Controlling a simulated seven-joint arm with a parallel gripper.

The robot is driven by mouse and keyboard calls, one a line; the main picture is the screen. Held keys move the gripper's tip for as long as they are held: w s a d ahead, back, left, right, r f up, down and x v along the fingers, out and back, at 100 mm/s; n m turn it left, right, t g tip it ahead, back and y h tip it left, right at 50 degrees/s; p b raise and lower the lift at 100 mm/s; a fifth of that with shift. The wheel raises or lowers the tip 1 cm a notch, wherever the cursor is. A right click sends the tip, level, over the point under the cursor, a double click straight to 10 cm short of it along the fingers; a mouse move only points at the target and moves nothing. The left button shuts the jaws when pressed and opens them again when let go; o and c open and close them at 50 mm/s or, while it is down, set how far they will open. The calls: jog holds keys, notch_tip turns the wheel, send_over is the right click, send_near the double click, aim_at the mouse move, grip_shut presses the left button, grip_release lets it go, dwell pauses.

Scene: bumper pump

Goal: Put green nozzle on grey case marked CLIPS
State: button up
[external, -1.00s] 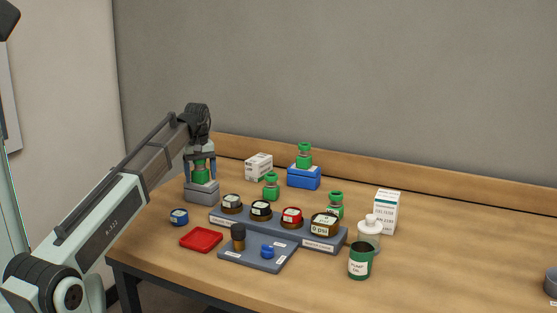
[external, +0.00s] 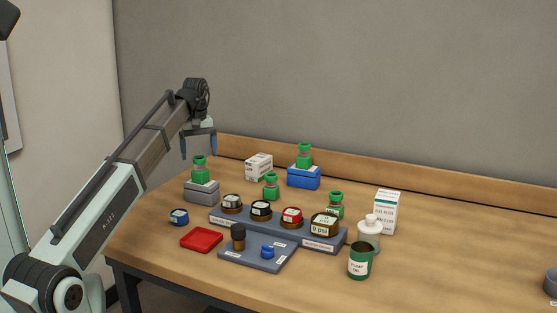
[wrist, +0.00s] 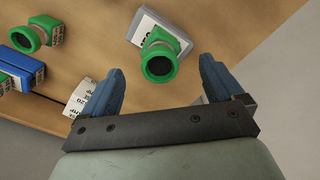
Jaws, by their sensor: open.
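A green nozzle (external: 199,168) stands upright on top of the grey case (external: 202,192) at the back left of the table. In the wrist view, the same green nozzle (wrist: 158,66) sits on the grey case (wrist: 176,32), whose label is only partly legible. My gripper (external: 198,153) is open and empty, raised above and slightly behind the nozzle. In the wrist view, the fingers of my gripper (wrist: 162,85) are apart with nothing between them. Other green nozzles stand on the blue case (external: 304,179) and behind the rack.
A grey rack (external: 325,246) holds several round dark-sided gauges or jars. A red tray (external: 201,239), a small blue item (external: 179,216), a green cup (external: 360,260) and white boxes (external: 387,211) stand around it. The right part of the table is mostly clear.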

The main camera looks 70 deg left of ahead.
jog(key=shift+r, duration=2.1)
